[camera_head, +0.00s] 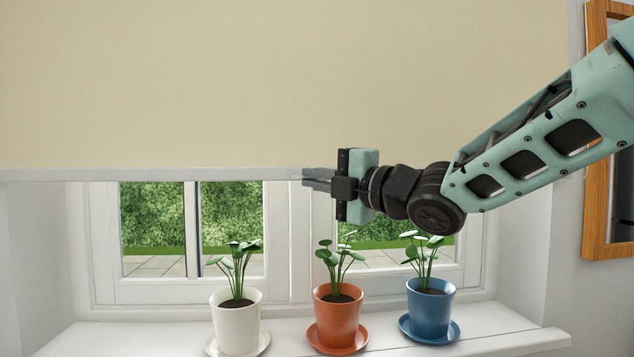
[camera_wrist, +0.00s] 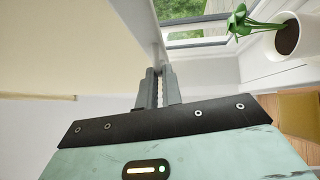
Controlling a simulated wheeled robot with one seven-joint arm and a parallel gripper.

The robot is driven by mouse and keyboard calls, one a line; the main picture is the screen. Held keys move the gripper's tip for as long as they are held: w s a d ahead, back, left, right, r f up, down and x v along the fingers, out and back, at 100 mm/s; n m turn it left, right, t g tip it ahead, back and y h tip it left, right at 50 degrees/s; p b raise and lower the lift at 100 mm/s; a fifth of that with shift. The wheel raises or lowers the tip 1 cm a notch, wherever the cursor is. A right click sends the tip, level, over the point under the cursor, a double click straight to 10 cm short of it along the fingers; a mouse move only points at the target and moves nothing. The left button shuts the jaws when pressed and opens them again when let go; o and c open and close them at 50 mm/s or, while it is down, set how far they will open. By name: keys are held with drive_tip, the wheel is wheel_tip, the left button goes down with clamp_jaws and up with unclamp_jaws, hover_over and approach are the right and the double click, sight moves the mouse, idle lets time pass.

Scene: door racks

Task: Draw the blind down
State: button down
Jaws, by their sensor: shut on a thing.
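The cream blind (camera_head: 250,80) hangs over the upper part of the window. Its pale bottom bar (camera_head: 150,174) runs level across the panes, and the lower glass shows beneath it. My gripper (camera_head: 306,180) comes in from the right and is shut on the bottom bar near the middle of its width. In the wrist view my gripper's fingers (camera_wrist: 158,80) are close together at the lower edge of the blind (camera_wrist: 70,45). The exact grip point is small and partly hidden by the fingers.
A white pot (camera_head: 235,325), an orange pot (camera_head: 336,320) and a blue pot (camera_head: 430,315) with plants stand on saucers on the sill (camera_head: 500,338), below my gripper. A wooden frame (camera_head: 597,150) hangs on the right wall. Space between the bar and plants is open.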

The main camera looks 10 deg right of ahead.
idle(0.3)
drive_tip(key=c, duration=1.6)
unclamp_jaws()
drive_tip(key=shift+o, duration=0.2)
drive_tip(key=shift+s+d, duration=0.1)
drive_tip(key=b+v, duration=0.1)
drive_tip(key=v, duration=1.6)
drive_tip(key=shift+d, duration=0.15)
